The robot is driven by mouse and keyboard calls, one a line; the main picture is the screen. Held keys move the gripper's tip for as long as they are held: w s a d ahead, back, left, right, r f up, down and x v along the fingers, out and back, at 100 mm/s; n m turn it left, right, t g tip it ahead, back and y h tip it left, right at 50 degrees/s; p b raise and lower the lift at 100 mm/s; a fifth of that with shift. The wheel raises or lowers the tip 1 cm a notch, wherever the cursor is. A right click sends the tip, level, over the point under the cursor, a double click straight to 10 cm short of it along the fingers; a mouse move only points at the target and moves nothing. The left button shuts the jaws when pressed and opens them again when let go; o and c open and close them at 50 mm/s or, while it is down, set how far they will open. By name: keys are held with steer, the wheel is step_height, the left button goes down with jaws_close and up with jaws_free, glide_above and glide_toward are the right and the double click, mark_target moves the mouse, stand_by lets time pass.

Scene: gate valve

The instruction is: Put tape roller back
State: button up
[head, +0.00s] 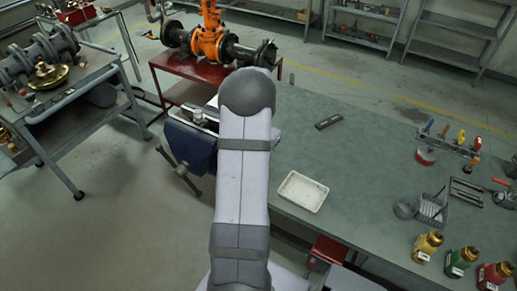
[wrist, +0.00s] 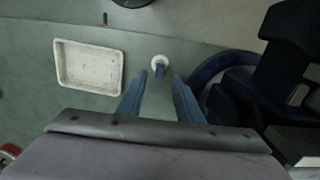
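A small round white piece with a blue part (wrist: 160,69), which may be the tape roller, stands on the green bench top in the wrist view. My gripper (wrist: 161,76) is open, with its two blue-grey fingers apart. In the picture, the white and blue piece shows just beyond and between the fingertips. I cannot tell the height gap, and nothing is seen gripped. In the head view my arm hides the gripper and this piece.
A white tray (head: 302,191) lies on the bench, left of the gripper in the wrist view (wrist: 88,65). A blue vise (head: 190,147) stands at the bench edge. A dark bar (head: 328,122) lies behind the tray. Bottles (head: 427,246) and tools (head: 466,190) crowd the right.

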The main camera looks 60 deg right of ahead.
step_height(320, 180, up, 7)
steer(key=b, duration=0.1)
steer(key=shift+f+b, duration=0.15)
steer(key=shift+b, duration=0.15)
stand_by(0.4)
steer(key=s+a+f+n+y, duration=0.1)
steer(key=s+a+f+n, duration=0.35)
steer(key=a+f, duration=0.4)
steer(key=w+a+r+n, duration=0.2)
steer(key=a+n, duration=0.3)
steer(key=a, duration=0.6)
steer(key=w+a+r+n+h, duration=0.15)
steer(key=a+n, duration=0.25)
steer(key=a, duration=0.7)
steer(key=w+a+r+n+y, duration=0.1)
steer(key=w+a+r+n, duration=0.3)
steer(key=a, duration=0.7)
step_height(320, 180, down, 34)
steer(key=s+b, duration=0.1)
steer(key=b, duration=3.2)
steer(key=shift+s+f, duration=0.2)
steer(key=shift+s, duration=0.05)
